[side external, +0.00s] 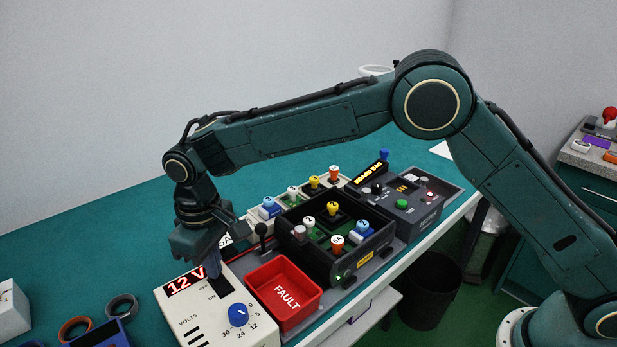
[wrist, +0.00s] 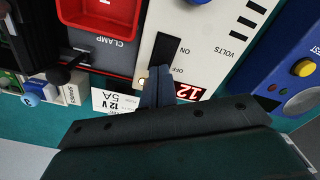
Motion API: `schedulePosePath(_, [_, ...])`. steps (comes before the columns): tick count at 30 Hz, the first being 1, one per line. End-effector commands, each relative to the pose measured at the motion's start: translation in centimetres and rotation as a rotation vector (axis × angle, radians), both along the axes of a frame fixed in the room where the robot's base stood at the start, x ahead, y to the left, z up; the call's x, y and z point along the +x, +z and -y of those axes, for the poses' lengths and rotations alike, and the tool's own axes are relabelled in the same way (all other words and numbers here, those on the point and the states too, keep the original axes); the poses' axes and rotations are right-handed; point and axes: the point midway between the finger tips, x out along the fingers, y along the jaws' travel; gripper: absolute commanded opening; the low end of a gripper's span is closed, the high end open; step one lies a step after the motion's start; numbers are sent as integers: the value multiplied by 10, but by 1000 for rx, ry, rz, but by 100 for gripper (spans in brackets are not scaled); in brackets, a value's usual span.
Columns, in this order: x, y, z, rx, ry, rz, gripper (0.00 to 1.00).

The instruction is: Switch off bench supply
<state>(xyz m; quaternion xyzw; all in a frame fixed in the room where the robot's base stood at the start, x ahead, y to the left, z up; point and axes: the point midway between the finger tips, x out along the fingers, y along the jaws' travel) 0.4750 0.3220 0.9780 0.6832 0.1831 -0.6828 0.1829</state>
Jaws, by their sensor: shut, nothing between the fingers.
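The bench supply (side external: 205,318) is a white box at the front left, with a lit red 12 V display (side external: 186,281) and a blue volts knob (side external: 238,314). In the wrist view its panel (wrist: 222,45) shows a dark switch (wrist: 163,47) beside the ON and OFF labels. A small orange light glows near the OFF end. My gripper (side external: 214,276) is shut and empty, pointing down at the switch. In the wrist view its fingertips (wrist: 158,72) overlap the switch's OFF end and hide part of it. I cannot tell whether they touch it.
A red FAULT bin (side external: 283,292) stands right beside the supply. Behind it are a black lever (side external: 261,236) and a dark rack (side external: 335,260) with several coloured-knob modules. Tape rings (side external: 122,306) and a blue box lie left of the supply.

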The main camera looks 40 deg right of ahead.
Motion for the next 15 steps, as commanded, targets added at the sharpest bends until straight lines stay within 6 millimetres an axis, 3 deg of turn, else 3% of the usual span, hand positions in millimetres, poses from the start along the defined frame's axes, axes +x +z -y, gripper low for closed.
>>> schedulePosePath(15, [0,-6,0,0,0,-1,0])
